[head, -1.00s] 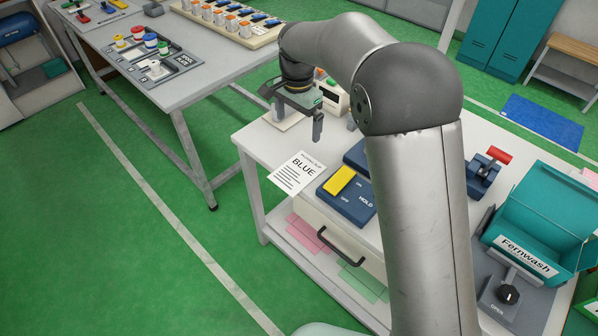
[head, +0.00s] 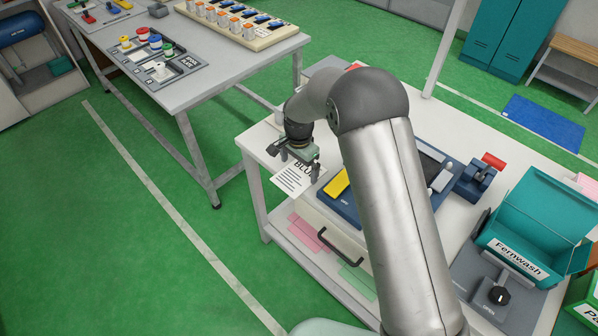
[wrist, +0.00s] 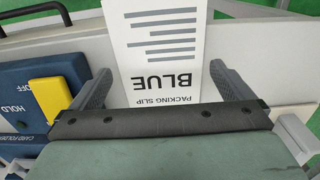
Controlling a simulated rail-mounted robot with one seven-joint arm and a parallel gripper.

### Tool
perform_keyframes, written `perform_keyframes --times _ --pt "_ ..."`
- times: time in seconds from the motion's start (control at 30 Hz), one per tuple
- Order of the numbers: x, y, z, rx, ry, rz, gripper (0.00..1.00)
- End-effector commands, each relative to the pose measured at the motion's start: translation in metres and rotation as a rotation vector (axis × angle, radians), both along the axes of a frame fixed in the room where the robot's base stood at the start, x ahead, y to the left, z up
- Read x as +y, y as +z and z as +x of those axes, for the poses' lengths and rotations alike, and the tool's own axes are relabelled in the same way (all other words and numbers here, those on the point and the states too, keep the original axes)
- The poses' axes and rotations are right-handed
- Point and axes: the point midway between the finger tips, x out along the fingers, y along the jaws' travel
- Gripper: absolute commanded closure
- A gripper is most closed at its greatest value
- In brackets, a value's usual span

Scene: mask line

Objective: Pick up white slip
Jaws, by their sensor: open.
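The white slip (head: 292,181), printed "PACKING SLIP" and "BLUE", lies at the front left edge of the white table, part of it jutting past the edge. My gripper (head: 299,165) is over its back end in the head view and covers part of the print. In the wrist view the slip (wrist: 165,45) shows between the two spread fingers of my gripper (wrist: 160,85), with a gap on each side. The gripper is open and empty. Its height above the slip is hard to tell.
The blue card folder device (wrist: 40,92) with a yellow block (wrist: 50,98) sits close beside one finger. A drawer handle (head: 341,246) is below the table edge. A teal box (head: 540,225) labelled "Fernwash" stands to the right. Green floor is free at left.

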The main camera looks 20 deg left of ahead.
Motion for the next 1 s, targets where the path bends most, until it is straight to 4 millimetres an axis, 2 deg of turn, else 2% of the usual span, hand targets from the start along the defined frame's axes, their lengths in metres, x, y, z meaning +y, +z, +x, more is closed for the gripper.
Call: perform_keyframes --times 0.13,0.37,0.4,0.5,0.87,1.0 --pt "0.000 -0.014 0.000 0.000 -0.001 0.000 0.00" --pt "0.000 -0.017 0.001 -0.001 -0.001 0.000 0.00" --pt "0.000 -0.017 0.001 -0.001 0.000 0.000 0.03" --pt "0.000 -0.017 0.001 -0.001 0.000 0.000 0.27" --pt "0.000 -0.016 0.001 -0.001 0.000 0.000 0.27" --pt "0.000 -0.009 0.001 -0.002 0.000 0.001 0.27"
